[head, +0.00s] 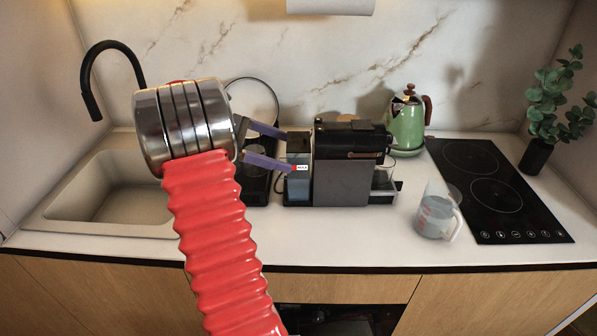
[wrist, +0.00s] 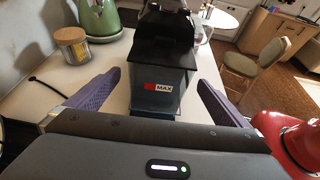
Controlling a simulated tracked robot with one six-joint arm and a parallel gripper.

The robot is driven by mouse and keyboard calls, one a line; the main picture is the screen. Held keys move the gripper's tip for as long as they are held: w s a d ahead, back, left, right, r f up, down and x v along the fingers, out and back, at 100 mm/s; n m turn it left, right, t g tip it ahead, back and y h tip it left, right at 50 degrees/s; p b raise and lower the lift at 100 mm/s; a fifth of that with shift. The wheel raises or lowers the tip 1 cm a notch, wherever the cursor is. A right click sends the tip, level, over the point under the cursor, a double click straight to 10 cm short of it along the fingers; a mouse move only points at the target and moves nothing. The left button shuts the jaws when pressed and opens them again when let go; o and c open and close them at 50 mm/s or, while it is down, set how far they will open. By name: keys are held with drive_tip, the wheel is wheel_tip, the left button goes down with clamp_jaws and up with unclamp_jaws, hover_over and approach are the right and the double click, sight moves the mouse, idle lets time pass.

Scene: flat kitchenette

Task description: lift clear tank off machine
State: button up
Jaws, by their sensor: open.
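The coffee machine (head: 342,165) stands on the counter with its left end towards my gripper (head: 287,152). The clear tank (head: 298,187) is on that left end, smoky and see-through with a red and white label. In the wrist view the tank (wrist: 158,100) sits under a black lid, against the machine's dark body (wrist: 167,25). My gripper (wrist: 159,80) is open, with one purple finger on each side of the tank. I see a gap on both sides there. The tank's lower part is hidden behind my gripper housing in the wrist view.
A green kettle (head: 407,122) stands behind the machine's right end. A measuring jug (head: 437,214) stands in front of the black hob (head: 490,190), at its left. The sink (head: 115,190) is on the left. A candle jar (wrist: 72,46) shows in the wrist view.

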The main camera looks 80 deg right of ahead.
drive_tip(key=x, duration=0.5)
drive_tip(key=shift+s, duration=0.1)
idle(0.3)
drive_tip(key=shift+c, duration=0.6)
drive_tip(key=shift+r, duration=0.1)
drive_tip(key=c, duration=2)
drive_tip(key=shift+c, duration=0.2)
drive_tip(key=shift+r, duration=0.2)
wheel_tip(320, 180, up, 28)
drive_tip(key=shift+f, duration=0.25)
idle(0.9)
idle(0.7)
